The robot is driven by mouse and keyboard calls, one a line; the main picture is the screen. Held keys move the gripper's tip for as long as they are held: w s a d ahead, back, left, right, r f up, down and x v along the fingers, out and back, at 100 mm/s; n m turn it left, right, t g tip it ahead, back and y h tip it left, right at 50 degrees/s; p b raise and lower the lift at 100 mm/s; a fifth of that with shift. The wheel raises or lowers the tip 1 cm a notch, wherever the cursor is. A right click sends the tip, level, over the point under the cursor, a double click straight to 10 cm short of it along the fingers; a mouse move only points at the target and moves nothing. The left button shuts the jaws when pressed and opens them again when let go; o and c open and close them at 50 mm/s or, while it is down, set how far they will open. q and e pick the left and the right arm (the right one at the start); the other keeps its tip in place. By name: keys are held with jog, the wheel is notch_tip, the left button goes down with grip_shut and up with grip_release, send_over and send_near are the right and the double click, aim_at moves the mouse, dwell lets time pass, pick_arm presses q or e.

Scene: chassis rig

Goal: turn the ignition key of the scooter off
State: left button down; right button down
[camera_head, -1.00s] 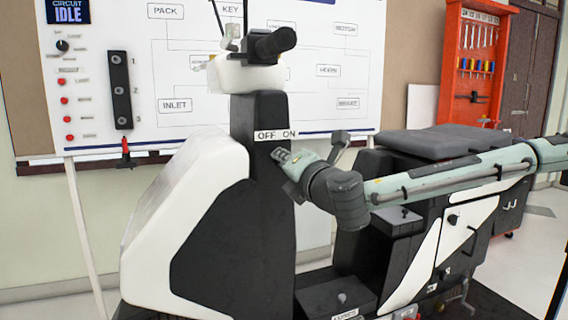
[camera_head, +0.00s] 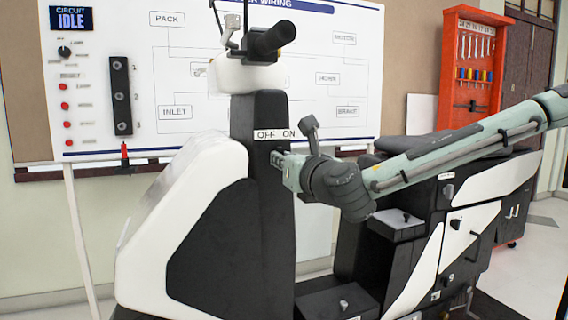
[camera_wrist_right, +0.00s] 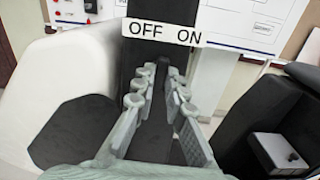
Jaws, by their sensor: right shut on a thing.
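The scooter (camera_head: 262,185) is black and white, with a black front column. A white OFF/ON label (camera_head: 273,134) sits on the column, OFF at left and ON at right; it also shows in the right wrist view (camera_wrist_right: 162,32). My right gripper (camera_head: 277,157) is at the column just below the label. In the right wrist view its fingertips (camera_wrist_right: 162,76) close in under the label. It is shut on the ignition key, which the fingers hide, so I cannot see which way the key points. My left gripper is not in view.
A handlebar grip (camera_head: 272,40) stands above the column. The black seat (camera_head: 405,143) is behind my right arm. An orange tool rack (camera_head: 470,75) is at the back right.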

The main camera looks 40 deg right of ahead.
aim_at(277, 109)
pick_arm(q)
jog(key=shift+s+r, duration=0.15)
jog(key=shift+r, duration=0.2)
pick_arm(e)
jog(key=shift+n, duration=0.4)
jog(key=shift+r, duration=0.1)
jog(key=c, duration=1.6)
grip_release()
jog(key=shift+o, duration=0.2)
notch_tip(277, 109, up, 10)
jog(key=shift+f, duration=0.1)
